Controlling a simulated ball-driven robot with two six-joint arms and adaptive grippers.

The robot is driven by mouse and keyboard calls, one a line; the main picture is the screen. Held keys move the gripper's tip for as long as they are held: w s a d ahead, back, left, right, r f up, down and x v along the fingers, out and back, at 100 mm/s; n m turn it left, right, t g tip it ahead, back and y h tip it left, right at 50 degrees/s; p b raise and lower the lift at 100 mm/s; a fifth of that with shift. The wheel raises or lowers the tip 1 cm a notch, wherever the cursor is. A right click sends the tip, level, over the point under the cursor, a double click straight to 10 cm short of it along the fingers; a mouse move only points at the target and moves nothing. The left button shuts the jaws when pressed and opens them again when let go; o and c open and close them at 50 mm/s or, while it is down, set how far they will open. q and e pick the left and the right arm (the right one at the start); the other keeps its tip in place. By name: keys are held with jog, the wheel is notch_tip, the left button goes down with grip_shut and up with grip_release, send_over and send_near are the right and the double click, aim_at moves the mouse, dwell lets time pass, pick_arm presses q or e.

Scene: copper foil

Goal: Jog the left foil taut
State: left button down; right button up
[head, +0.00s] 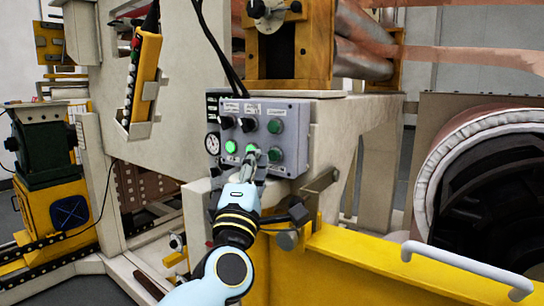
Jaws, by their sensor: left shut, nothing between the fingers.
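A grey control box (298,143) stands at the middle of the head view, with black knobs (248,125), a round gauge (212,143) and several green buttons. Two lower buttons glow bright green: the left one (231,146) and the middle one (251,148). The right-hand buttons (275,155) are darker green. My left gripper (254,160) is shut and empty, its fingertips at the lower edge of the middle lit button. I cannot tell if they touch it. Copper foil (450,58) runs in bands over rollers at the upper right. My right gripper is out of view.
A yellow pendant (143,78) with buttons hangs left of the box. Black cables drop above the box. A yellow beam (400,262) with a white handle (465,268) lies at the lower right. A large foil-edged roll (440,165) stands at the right.

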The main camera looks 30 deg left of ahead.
pick_arm(q)
jog(key=shift+w, duration=0.1)
dwell(0.3)
jog(key=shift+w, duration=0.3)
jog(key=shift+w, duration=0.45)
dwell(0.6)
jog(key=shift+s, duration=0.15)
dwell(1.5)
jog(key=shift+s, duration=0.7)
jog(key=shift+s+a+p, duration=0.2)
jog(key=shift+s+p, duration=0.3)
jog(key=shift+s, duration=2.05)
